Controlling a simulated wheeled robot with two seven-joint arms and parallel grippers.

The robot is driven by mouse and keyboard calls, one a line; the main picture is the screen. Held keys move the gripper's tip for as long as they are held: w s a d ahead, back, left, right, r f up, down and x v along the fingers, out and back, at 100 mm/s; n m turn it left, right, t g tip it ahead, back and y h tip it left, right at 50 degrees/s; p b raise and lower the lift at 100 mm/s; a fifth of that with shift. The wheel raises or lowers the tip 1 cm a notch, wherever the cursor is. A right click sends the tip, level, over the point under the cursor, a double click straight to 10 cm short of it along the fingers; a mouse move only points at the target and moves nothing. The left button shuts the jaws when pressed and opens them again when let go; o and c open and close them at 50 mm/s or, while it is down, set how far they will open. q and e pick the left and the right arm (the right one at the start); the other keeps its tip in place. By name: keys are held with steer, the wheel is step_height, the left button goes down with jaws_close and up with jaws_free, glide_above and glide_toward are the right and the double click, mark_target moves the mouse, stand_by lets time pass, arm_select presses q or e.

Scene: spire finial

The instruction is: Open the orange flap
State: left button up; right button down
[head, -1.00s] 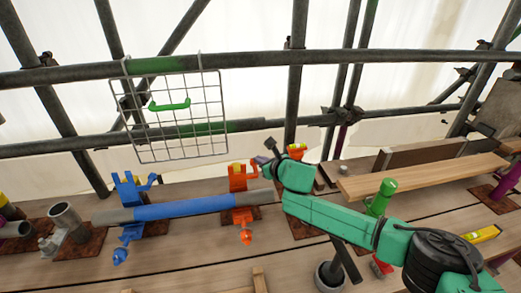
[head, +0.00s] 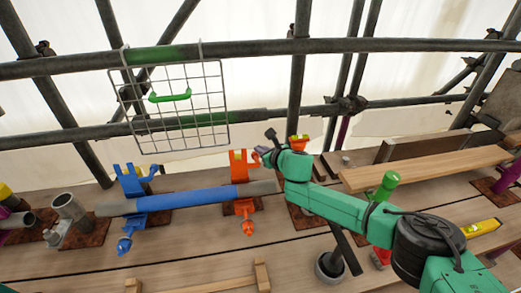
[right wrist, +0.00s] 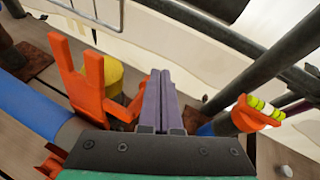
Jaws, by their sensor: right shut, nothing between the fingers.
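The orange clamp (head: 243,205) sits under the right end of the blue-sleeved pipe (head: 190,199). Its forked orange flap (head: 239,160) stands up behind the pipe; in the right wrist view the flap (right wrist: 92,85) is upright, left of the fingers, with a yellow round part behind it. My right gripper (head: 262,153) is just right of the flap, its purple fingers (right wrist: 158,78) shut and empty. They look very close to the clamp's orange base; I cannot tell whether they touch. My left gripper is not in view.
A blue clamp (head: 130,182) holds the pipe's left part. Another orange piece (head: 298,142) stands behind my right wrist. A wire basket (head: 175,108) hangs from the scaffold tubes.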

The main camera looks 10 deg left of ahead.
steer(key=v, duration=1.4)
steer(key=shift+s, duration=0.3)
